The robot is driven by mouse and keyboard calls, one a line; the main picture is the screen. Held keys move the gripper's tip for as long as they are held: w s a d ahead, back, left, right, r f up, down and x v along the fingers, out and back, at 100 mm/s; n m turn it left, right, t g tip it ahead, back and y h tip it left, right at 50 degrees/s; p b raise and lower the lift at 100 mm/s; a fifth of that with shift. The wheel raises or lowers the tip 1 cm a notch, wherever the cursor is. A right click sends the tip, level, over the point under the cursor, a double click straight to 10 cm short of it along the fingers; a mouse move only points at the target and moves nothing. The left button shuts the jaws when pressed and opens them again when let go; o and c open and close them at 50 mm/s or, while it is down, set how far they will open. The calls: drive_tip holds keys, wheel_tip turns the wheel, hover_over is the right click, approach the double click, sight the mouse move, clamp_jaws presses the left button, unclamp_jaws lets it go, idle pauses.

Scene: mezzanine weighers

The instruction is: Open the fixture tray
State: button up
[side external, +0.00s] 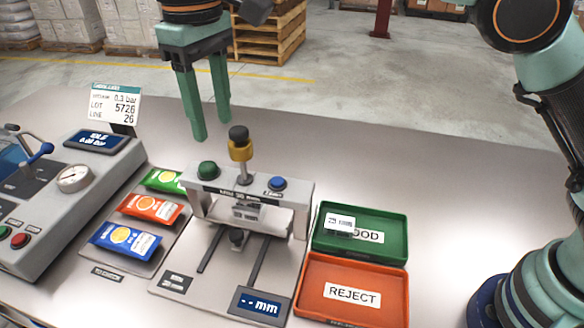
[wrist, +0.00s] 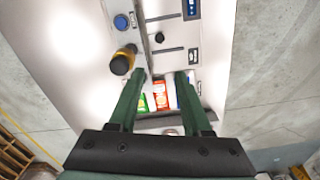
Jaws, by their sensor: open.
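The measuring fixture (side external: 180,284) stands mid-bench, with a grey bridge, a yellow-and-black plunger (side external: 240,150), a green button (side external: 207,169) and a blue button (side external: 277,183). Under the bridge sits a pale block that looks like the fixture tray (side external: 255,215), with a small black knob (side external: 236,238) at its front. Two dark slots run forward from it; the bridge partly hides the tray. The knob (wrist: 159,38) and plunger (wrist: 123,60) also show in the wrist view. My gripper (side external: 210,131) is open and empty, above and behind the bridge, left of the plunger. Its fingers (wrist: 161,75) are apart in the wrist view.
Green, orange and blue pouches (side external: 150,207) lie on a mat left of the fixture. A green bin (side external: 375,215) and an orange REJECT bin (side external: 310,280) are at right. A grey machine (side external: 35,250) stands far left. The bench behind the bins is clear.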

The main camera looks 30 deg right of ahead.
sight(235, 233)
wheel_tip(235, 233, down, 24)
drive_tip(key=shift+f, duration=0.1)
idle(0.6)
clamp_jaws()
idle(1.5)
